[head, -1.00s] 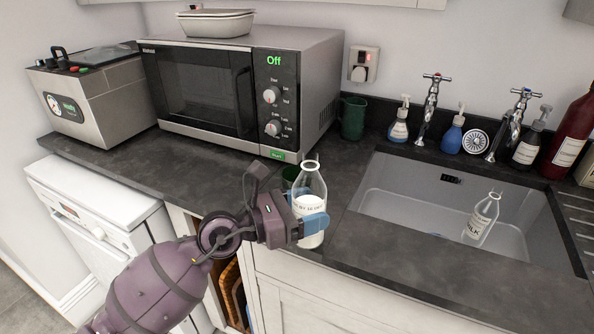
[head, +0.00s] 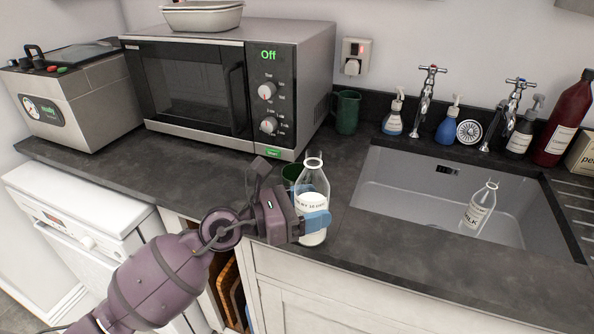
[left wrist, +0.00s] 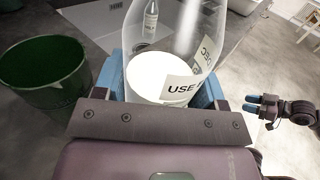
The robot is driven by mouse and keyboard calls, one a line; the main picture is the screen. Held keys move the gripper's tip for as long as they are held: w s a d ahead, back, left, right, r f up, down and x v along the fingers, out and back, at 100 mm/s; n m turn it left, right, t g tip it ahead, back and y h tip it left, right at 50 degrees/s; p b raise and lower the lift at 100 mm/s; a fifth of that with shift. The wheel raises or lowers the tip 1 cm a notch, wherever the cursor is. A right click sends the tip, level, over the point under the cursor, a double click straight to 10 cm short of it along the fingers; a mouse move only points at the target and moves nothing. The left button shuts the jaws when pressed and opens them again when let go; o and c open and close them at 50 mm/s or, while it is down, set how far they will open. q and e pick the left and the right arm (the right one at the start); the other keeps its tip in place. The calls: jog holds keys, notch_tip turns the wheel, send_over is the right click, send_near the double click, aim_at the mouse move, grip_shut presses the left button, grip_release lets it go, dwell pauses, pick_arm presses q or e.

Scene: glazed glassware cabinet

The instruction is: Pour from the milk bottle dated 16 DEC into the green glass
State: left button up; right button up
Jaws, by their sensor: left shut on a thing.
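My left gripper (head: 312,222) is shut on a clear milk bottle (head: 312,175) with white milk low inside. The bottle is upright; its label reads partly "BY 16 DEC". It also shows in the left wrist view (left wrist: 160,75), with "USE" and "EC" legible. The green glass (head: 291,172) stands on the counter just behind and left of the bottle, mostly hidden by it and the gripper. In the left wrist view the green glass (left wrist: 45,75) is left of the bottle, apart from it, and looks empty. My right gripper (left wrist: 254,104) is far right there, too small to judge.
A green jug (head: 347,112) stands against the wall beside the microwave (head: 225,90). Taps and soap bottles line the back of the sink. The counter (head: 190,165) before the microwave is clear.

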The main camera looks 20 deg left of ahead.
pick_arm(q)
jog(key=shift+r+n, duration=0.3)
